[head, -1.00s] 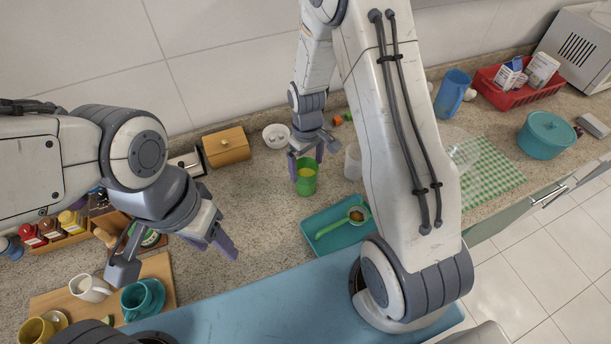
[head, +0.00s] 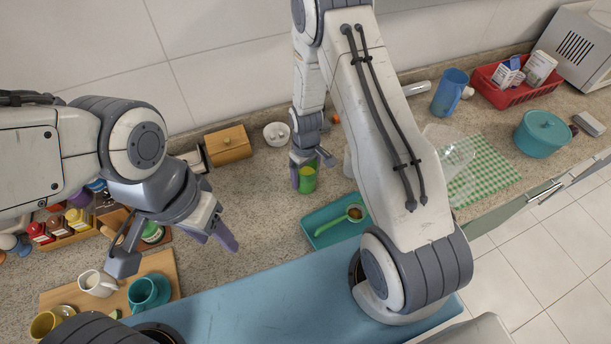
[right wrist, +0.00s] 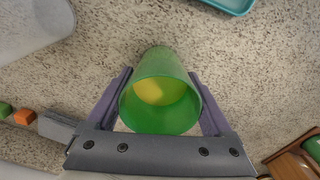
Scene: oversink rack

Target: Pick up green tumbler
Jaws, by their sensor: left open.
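The green tumbler (head: 308,183) stands upright on the counter near the middle of the head view. In the right wrist view its open mouth (right wrist: 160,112) faces the camera, with a yellow patch inside. My right gripper (head: 309,172) is at the tumbler, coming from the back. In the right wrist view its two purple fingers lie along the left and right sides, with no clear gap. I cannot tell whether they press on it. My left gripper (head: 178,250) is open and empty above the counter, well left of the tumbler.
A teal tray (head: 318,236) with a green ladle lies just right of the tumbler. A wooden box (head: 227,145) and a small white bowl (head: 276,134) stand behind to the left. A board (head: 166,267) with cups is at the lower left. A clear container (right wrist: 30,30) is close to the gripper.

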